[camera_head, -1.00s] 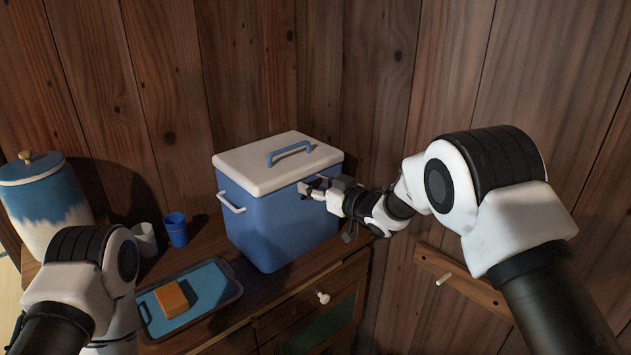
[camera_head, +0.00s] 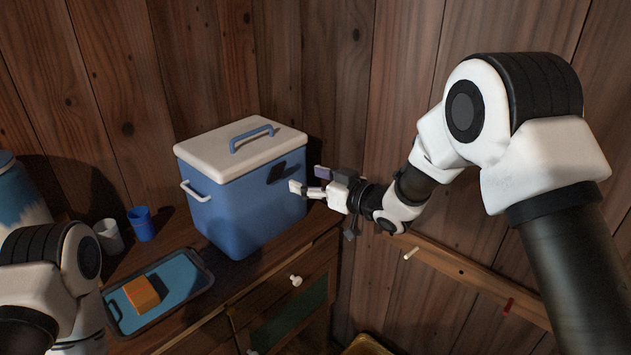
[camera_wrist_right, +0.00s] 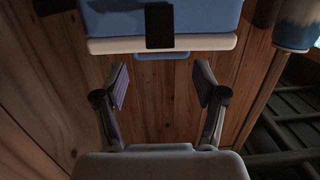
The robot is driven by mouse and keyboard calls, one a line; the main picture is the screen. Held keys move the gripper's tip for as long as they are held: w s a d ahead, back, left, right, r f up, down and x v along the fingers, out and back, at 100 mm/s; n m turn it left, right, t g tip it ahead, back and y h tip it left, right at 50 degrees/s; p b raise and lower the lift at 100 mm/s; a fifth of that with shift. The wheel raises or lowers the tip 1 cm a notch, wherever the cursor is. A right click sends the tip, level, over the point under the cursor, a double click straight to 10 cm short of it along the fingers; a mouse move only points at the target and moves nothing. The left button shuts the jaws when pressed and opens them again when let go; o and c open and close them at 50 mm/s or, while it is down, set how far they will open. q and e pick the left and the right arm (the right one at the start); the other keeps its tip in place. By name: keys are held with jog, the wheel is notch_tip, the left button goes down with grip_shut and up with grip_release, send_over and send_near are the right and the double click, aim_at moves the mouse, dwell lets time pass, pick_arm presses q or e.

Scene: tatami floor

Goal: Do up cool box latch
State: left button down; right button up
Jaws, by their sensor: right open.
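The cool box (camera_head: 238,215) is blue with a white lid (camera_head: 225,150) that sits down on it, on the wooden cabinet. Its dark latch (camera_head: 287,172) is on the side facing my right gripper. In the right wrist view the black latch (camera_wrist_right: 160,25) lies across the white lid edge (camera_wrist_right: 105,45) and the blue wall (camera_wrist_right: 205,15); I cannot tell whether it is fastened. My right gripper (camera_head: 309,179) is open and empty, a little apart from the latch. Its two spread fingers also show in the wrist view (camera_wrist_right: 161,85). My left gripper is out of view.
A blue tray (camera_head: 180,276) with an orange block (camera_head: 141,294) lies left of the box. A blue cup (camera_head: 142,225) and a white cup (camera_head: 108,236) stand behind it. A wall rail with pegs (camera_head: 450,265) is at the right. The plank wall is close behind the box.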

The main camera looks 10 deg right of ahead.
jog(key=shift+v, duration=1)
